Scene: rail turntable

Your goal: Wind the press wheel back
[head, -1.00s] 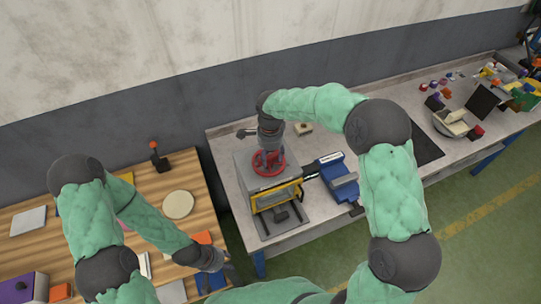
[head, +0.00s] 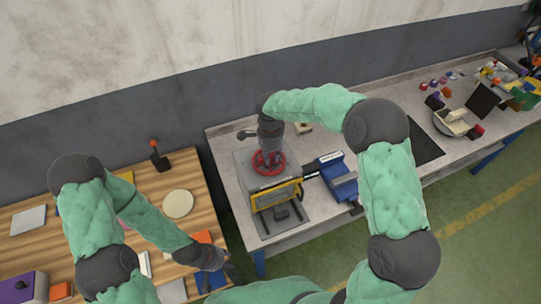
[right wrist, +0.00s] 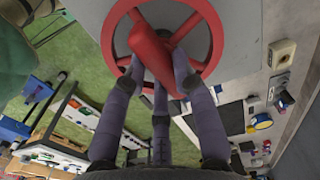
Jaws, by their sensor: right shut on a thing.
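The red press wheel (head: 281,163) lies on top of a grey press (head: 243,168) with a yellow front frame. My right gripper (head: 268,158) points straight down onto the wheel from above. In the right wrist view, the wheel (right wrist: 216,30) fills the top, with red spokes and a red handle bar (right wrist: 150,52) across it. The fingers of my right gripper (right wrist: 158,78) are around the hub area, shut on the wheel. Which part they touch is partly hidden. My left gripper (head: 222,272) is low over the wooden table, too small to read.
A blue vise (head: 338,178) stands just right of the press. A dark flat panel (head: 422,147) and a bowl with parts (head: 450,122) lie further right on the grey bench (head: 225,140). The wooden table (head: 205,215) at left holds several flat items and a small lever (head: 158,158).

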